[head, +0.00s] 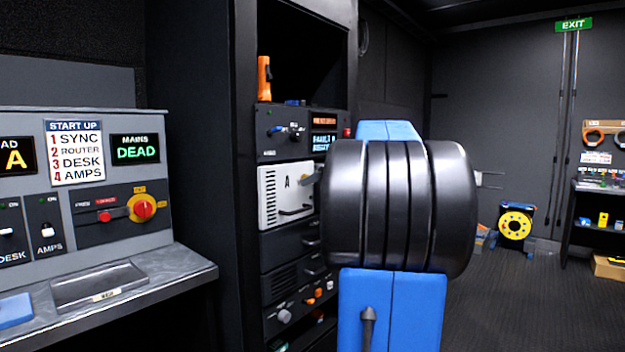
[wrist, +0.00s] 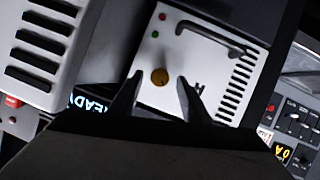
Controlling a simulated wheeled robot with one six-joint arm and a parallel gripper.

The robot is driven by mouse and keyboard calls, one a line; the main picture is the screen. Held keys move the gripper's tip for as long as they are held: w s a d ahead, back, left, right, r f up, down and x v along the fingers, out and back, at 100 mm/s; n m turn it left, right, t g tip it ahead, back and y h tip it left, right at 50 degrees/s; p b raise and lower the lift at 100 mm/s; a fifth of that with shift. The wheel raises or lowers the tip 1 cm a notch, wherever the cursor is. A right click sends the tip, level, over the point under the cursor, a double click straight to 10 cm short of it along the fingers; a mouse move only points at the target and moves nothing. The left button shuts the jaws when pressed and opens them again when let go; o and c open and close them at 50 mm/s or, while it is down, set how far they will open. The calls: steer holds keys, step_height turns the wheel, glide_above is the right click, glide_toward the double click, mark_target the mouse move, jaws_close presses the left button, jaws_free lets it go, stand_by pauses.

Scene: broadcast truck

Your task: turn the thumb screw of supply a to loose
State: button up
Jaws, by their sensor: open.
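Supply A is the white front panel (head: 268,198) marked "A" in the rack, with vent slots and a dark handle. It also fills the middle of the wrist view (wrist: 205,70), where it looks rotated. Its thumb screw is a round brass knob (wrist: 159,77) with two small lights, red and green, near it. My gripper (wrist: 157,88) is open, its two dark fingers on either side of the knob in the picture. I cannot tell whether they touch it.
Dark units with knobs sit below. A grey control desk (head: 90,290) is at the left. Open floor (head: 480,310) lies at the right.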

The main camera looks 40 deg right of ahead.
steer(key=shift+w+f, duration=0.25)
steer(key=shift+w, duration=0.3)
steer(key=c, duration=1)
steer(key=shift+c, duration=0.2)
